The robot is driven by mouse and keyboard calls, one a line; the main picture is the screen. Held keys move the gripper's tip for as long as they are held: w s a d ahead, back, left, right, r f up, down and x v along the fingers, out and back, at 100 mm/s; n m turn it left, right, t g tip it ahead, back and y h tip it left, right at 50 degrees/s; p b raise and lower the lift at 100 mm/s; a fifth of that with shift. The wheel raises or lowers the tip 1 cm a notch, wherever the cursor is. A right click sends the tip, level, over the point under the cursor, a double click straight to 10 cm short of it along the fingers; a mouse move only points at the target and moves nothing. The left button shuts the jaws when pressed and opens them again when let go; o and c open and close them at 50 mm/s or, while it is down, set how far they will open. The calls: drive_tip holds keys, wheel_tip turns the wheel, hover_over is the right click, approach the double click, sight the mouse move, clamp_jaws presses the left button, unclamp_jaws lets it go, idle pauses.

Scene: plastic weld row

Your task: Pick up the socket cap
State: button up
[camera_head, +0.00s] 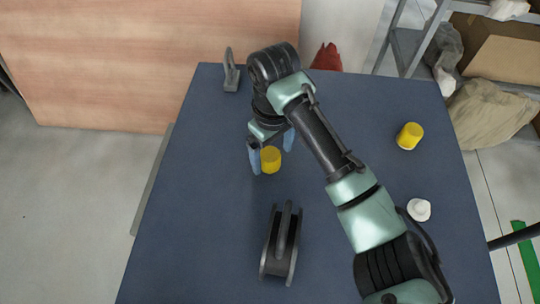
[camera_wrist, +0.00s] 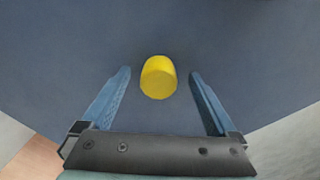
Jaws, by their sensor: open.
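A small yellow cylinder (camera_head: 271,160), cap-like, stands on the blue table near its middle. It also shows in the wrist view (camera_wrist: 158,77), centred between the fingertips. My gripper (camera_head: 273,158) is open and points down, with one blue finger on each side of this cylinder. The wrist view shows a gap between the cylinder and each finger of my gripper (camera_wrist: 160,75). A second yellow piece (camera_head: 409,136) with a pale lower edge is at the right of the table. A small white round piece (camera_head: 419,210) lies nearer at the right. No label shows which is the socket cap.
A dark grey bracket-like part (camera_head: 281,245) stands on the table (camera_head: 190,240) in front of my gripper. A grey upright part (camera_head: 231,72) stands at the far left edge. Shelving and a cardboard box (camera_head: 505,55) are behind at right. The table's left front is clear.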

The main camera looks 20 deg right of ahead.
drive_tip(key=shift+f, duration=1.3)
drive_tip(key=c, duration=1.4)
drive_tip(key=shift+r, duration=0.1)
drive_tip(key=shift+c, duration=0.2)
